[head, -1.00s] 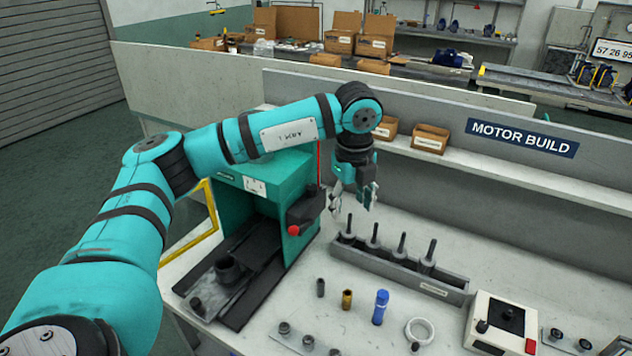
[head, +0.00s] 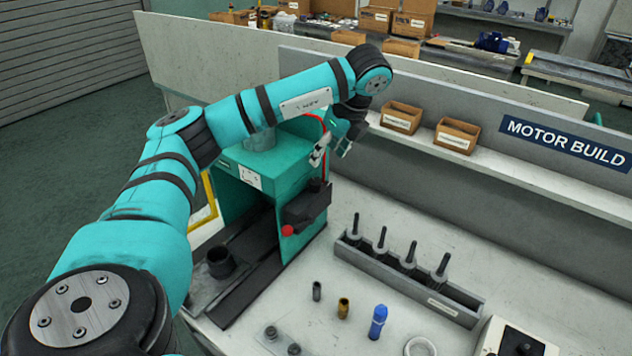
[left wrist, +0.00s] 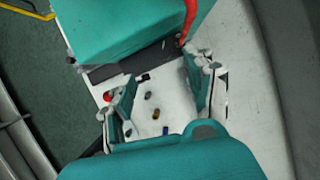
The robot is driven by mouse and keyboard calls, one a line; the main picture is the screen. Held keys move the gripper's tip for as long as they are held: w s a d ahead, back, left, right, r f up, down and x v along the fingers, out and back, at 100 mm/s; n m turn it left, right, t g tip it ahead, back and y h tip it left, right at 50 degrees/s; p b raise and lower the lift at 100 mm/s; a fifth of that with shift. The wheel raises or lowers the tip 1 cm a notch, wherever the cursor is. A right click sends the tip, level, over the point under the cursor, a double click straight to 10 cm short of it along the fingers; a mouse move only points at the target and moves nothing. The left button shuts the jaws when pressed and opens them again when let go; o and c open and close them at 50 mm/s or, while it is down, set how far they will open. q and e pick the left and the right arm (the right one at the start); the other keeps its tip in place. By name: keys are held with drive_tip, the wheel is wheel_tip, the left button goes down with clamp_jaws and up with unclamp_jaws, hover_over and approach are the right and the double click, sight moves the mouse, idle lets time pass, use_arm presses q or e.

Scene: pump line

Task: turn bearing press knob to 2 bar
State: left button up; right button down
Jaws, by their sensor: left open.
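The teal bearing press (head: 264,183) stands on the bench left of centre. A dark box (head: 306,204) on its right side bears a black knob-like part (head: 318,185) and a red ball (head: 287,231). I cannot read any pressure mark. My left gripper (head: 333,154) is open and empty above and beside the press's upper right side, close to the red hose. In the left wrist view the open fingers (left wrist: 163,95) point down towards the bench, with the press's teal top (left wrist: 125,30) and the red hose (left wrist: 190,18) beyond them. My right gripper is not in view.
A grey rack (head: 410,275) with several upright pins stands right of the press. A blue cylinder (head: 378,322), a brass one (head: 343,308) and a dark one (head: 317,291) stand in front. The low wall (head: 480,140) with cardboard boxes (head: 401,117) runs behind.

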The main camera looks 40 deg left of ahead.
sight(315, 181)
use_arm(q)
drive_tip(key=p+x, duration=0.1)
drive_tip(key=x, duration=0.8)
drive_tip(key=shift+w+a+f, duration=0.15)
drive_tip(key=shift+f, duration=0.2)
drive_tip(key=shift+w+a+f, duration=0.1)
drive_tip(key=shift+a+f, duration=0.1)
drive_tip(key=shift+f, duration=0.4)
clamp_jaws()
drive_tip(key=shift+f+m+b, duration=0.25)
drive_tip(key=shift+m+b, duration=0.25)
drive_tip(key=shift+m, duration=0.1)
drive_tip(key=shift+r+t, duration=0.2)
drive_tip(key=shift+t, duration=0.1)
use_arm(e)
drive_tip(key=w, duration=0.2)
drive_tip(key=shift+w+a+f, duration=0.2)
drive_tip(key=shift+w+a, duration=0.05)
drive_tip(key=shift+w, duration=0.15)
